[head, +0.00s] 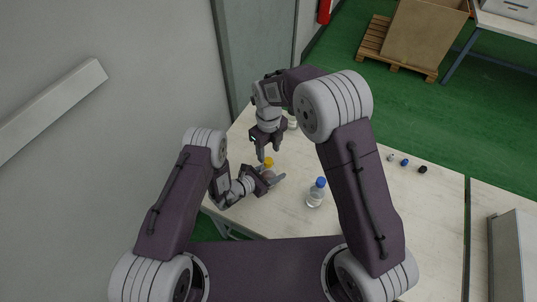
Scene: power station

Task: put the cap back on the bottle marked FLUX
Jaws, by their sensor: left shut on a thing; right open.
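My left gripper (271,182) is shut on a small bottle (267,174) with a yellow top (268,162), standing at the left part of the table. The fingers hide part of the bottle. My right gripper (269,151) is open and points down just above the yellow top. A clear bottle with a blue cap (316,193) stands upright to the right. Another pale bottle (292,124) is partly hidden behind my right arm. A pale cap (391,157), a blue cap (405,162) and a black cap (423,169) lie apart on the right. No FLUX marking is readable.
The light wooden table (440,200) is bare around the loose caps. A grey box (514,250) stands at the right edge. A wall (110,150) closes off the left. A carton (425,32) on a pallet stands on the green floor behind.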

